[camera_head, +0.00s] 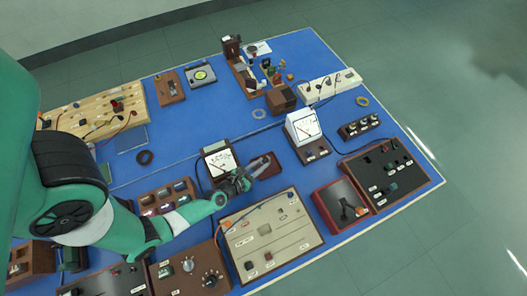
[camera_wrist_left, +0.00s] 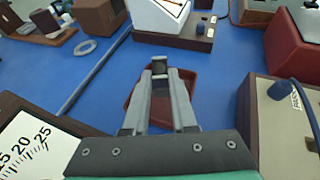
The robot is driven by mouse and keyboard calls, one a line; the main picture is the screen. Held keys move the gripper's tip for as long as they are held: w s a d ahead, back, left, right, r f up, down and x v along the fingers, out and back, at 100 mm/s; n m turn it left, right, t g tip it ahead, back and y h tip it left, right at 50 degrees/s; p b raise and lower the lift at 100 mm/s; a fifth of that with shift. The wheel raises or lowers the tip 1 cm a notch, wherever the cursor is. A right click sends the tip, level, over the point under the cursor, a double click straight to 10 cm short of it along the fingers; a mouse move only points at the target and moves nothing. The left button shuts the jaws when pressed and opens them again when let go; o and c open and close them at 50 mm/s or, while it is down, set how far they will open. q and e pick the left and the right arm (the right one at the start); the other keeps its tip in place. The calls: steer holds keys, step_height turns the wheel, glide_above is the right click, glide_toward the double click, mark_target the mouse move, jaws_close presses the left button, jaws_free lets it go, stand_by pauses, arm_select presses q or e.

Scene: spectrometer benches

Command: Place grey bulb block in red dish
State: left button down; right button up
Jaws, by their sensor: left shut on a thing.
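The red dish (camera_head: 272,168) is a small dark red tray on the blue table, right of a white-faced meter. In the left wrist view the dish (camera_wrist_left: 131,105) lies beneath and around my fingers. My left gripper (camera_head: 246,178) reaches in from the left and is at the dish. In the wrist view the gripper (camera_wrist_left: 160,75) is shut on a small grey-black piece (camera_wrist_left: 159,66) at its fingertips, which looks like the grey bulb block. Its lower part is hidden, and I cannot tell whether it touches the dish. My right gripper is not in view.
The white-faced meter (camera_head: 219,161) stands close left of the dish, and a beige panel box (camera_head: 268,232) lies just in front. Another white meter (camera_head: 303,126) stands behind right. Cables cross the table. Blue table is clear behind the dish.

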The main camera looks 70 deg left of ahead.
arm_select(q)
steer(key=f+b, duration=0.2)
steer(key=w+f+b, duration=0.1)
steer(key=shift+a+f, duration=0.25)
steer(key=shift+s+f, duration=0.2)
steer(key=shift+f, duration=0.05)
steer(key=shift+s+d+r, duration=0.1)
steer(key=shift+r, duration=0.05)
steer(key=c, duration=0.7)
jaws_free()
